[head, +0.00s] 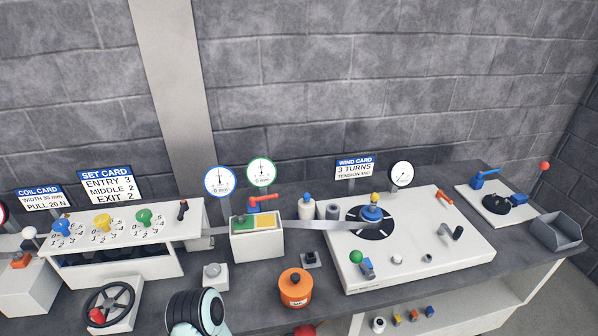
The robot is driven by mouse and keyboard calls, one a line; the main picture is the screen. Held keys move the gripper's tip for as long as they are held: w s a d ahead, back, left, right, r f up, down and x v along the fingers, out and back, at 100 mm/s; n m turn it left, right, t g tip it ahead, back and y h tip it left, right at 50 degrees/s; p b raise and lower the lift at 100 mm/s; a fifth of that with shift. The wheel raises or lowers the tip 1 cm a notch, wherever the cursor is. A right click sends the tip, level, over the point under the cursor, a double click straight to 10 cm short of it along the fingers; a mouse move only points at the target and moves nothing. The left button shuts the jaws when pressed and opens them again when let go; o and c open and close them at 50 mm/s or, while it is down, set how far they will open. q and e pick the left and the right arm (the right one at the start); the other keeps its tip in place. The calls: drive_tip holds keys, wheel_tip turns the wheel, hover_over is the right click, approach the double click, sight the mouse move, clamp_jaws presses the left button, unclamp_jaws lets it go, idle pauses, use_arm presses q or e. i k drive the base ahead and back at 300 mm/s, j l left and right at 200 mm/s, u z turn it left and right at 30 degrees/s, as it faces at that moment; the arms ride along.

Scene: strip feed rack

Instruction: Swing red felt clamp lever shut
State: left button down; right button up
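The red lever (265,198) sits on a blue pivot at the back of a small white box (257,248). Its handle points to the right, raised above the box top. A grey metal strip (310,224) runs out from the box's right side toward a round black coiler (370,223). Whether the lever presses on the strip cannot be told. Neither gripper shows; only a dark, ribbed part of my arm shows at the bottom, in front of the box and apart from it.
Two dial gauges, blue-rimmed (219,181) and green-rimmed (261,172), stand behind the box. An orange pot (295,287) and a white button block (215,276) stand in front. A white roller rack (137,243) is left; a white plate (470,262) with another red lever (444,196) is right.

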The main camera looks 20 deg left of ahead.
sight(252, 200)
drive_tip(key=u, duration=1.2)
